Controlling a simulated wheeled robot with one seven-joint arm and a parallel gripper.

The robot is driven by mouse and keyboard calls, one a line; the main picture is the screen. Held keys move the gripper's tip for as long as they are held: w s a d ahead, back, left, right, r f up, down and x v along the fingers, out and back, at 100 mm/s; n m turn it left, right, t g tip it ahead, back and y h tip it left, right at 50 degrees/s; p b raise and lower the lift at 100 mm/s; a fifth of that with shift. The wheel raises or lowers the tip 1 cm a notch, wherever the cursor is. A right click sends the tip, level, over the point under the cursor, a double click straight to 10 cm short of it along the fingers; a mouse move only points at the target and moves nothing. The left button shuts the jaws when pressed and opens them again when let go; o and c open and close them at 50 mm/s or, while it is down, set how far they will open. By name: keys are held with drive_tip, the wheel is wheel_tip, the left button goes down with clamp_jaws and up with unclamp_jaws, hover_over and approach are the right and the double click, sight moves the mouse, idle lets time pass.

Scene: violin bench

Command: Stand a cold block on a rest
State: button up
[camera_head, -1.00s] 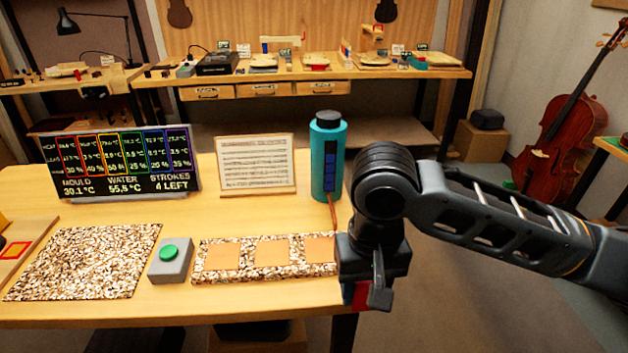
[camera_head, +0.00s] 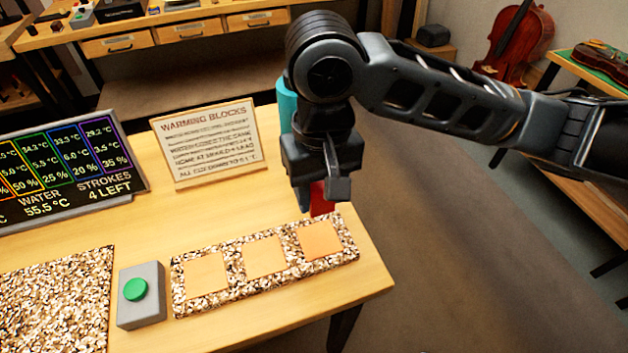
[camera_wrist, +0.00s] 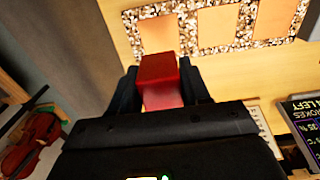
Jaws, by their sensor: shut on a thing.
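A red block (camera_head: 321,199) is held in my gripper (camera_head: 323,188), which is shut on it. The block also shows in the wrist view (camera_wrist: 160,73) between the two dark fingers. In the head view it hangs just behind the right end of a speckled strip (camera_head: 283,271). The strip bears three plain tan squares, a left one (camera_head: 206,275), a middle one (camera_head: 265,256) and a right one (camera_head: 320,240). All three squares look bare. I cannot tell how high the block is above the bench.
A grey box with a green button (camera_head: 136,289) stands left of the strip, beside a larger speckled mat (camera_head: 55,300). A display board (camera_head: 60,180) and a "Warming Blocks" card (camera_head: 207,143) stand behind. A teal bottle (camera_head: 287,103) is partly hidden by my arm.

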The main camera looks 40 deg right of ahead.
drive_tip(key=shift+s+a, duration=0.1)
drive_tip(key=shift+s, duration=0.1)
wheel_tip(320, 180, down, 9)
drive_tip(key=b, duration=0.6)
drive_tip(key=shift+f+b, duration=0.35)
drive_tip(key=shift+f, duration=0.2)
idle(0.4)
drive_tip(key=o, duration=1.1)
drive_tip(key=shift+r+p, duration=0.75)
drive_tip(key=shift+r, duration=3.15)
